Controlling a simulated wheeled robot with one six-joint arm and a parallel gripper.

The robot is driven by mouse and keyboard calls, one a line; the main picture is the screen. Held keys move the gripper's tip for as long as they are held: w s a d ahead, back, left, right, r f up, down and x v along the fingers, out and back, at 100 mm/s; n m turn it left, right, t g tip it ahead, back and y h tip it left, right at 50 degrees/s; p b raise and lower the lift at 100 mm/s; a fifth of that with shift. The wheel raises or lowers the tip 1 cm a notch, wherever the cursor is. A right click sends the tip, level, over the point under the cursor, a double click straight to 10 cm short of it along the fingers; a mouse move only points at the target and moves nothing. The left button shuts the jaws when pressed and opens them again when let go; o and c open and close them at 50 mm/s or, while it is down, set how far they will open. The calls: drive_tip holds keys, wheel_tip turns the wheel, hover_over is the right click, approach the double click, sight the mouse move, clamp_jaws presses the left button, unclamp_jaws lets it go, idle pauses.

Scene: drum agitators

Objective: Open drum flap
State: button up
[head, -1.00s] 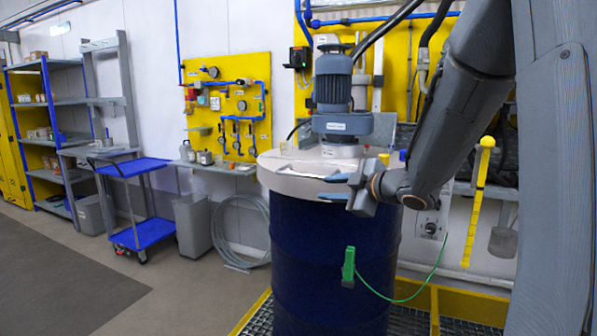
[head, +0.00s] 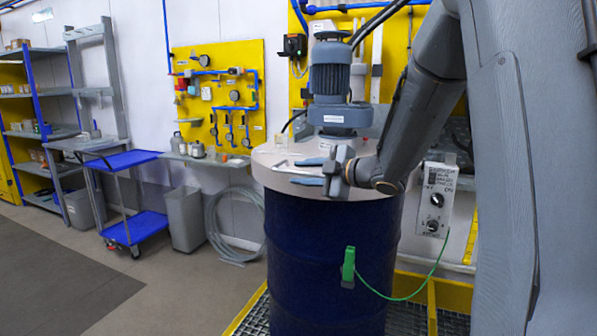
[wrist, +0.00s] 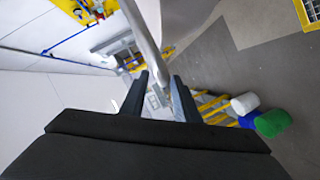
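The dark blue drum (head: 325,255) stands upright in the middle of the head view, with a pale grey lid (head: 270,158) and an agitator motor (head: 332,85) on top. A light flat piece with a handle-like outline (head: 283,165), perhaps the flap, lies at the lid's left front; it looks closed. In the wrist view my gripper (wrist: 160,90) is also open, with a grey bar (wrist: 145,35) passing beyond the fingers.
A green clamp (head: 349,267) with a green cable hangs on the drum's front. A control box (head: 436,199) is right of the drum. A hose coil (head: 234,225), a grey bin (head: 184,218) and a blue trolley (head: 125,165) stand left. The floor at lower left is clear.

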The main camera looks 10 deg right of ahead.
drive_tip(key=shift+x, duration=0.95)
drive_tip(key=shift+d, duration=0.1)
drive_tip(key=shift+c, duration=0.2)
clamp_jaws()
drive_tip(key=shift+r, duration=0.1)
